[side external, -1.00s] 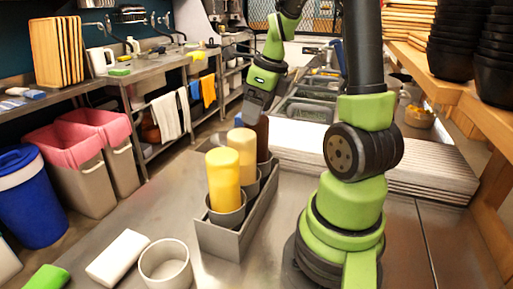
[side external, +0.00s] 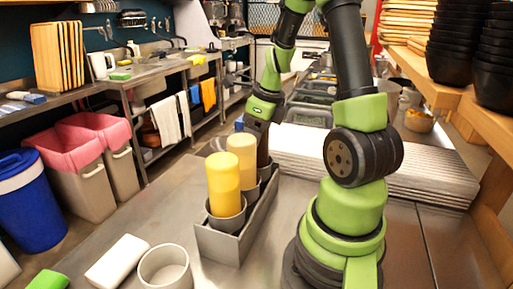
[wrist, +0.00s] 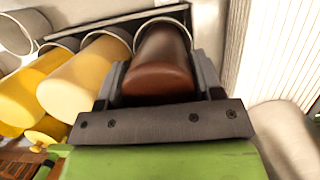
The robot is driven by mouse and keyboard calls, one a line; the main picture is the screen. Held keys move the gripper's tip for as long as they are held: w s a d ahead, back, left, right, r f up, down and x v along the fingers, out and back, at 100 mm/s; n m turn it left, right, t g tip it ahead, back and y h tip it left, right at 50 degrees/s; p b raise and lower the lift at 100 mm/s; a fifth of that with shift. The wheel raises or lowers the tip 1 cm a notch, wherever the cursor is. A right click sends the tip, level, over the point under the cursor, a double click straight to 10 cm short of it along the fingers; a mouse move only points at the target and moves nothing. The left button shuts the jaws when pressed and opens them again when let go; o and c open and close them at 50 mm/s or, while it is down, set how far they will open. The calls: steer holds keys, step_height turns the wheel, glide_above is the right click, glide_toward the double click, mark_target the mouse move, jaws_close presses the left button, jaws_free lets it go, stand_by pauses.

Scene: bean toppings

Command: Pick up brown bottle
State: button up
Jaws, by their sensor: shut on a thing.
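The brown bottle (wrist: 163,70) sits between the two fingers of my gripper (wrist: 161,82) in the wrist view, with its end toward the camera. My gripper is shut on it. In the side view, my gripper (side external: 257,120) points down over the far end of the grey holder (side external: 217,241). There the bottle (side external: 263,150) shows only as a dark strip, mostly hidden behind the pale yellow bottle and below my gripper. In the wrist view the bottle's far end is still at a round cup of the holder.
A yellow bottle (side external: 223,175) and a pale yellow bottle (side external: 241,153) stand in the holder beside the brown one. A white cup (side external: 165,268) and a white block (side external: 118,259) lie on the counter front left. Stacked white trays (side external: 430,178) stand to the right.

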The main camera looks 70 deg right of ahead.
steer(key=shift+r, duration=0.2)
step_height(320, 180, up, 18)
steer(key=shift+f, duration=0.15)
steer(key=shift+o, duration=0.4)
steer(key=shift+c, duration=0.4)
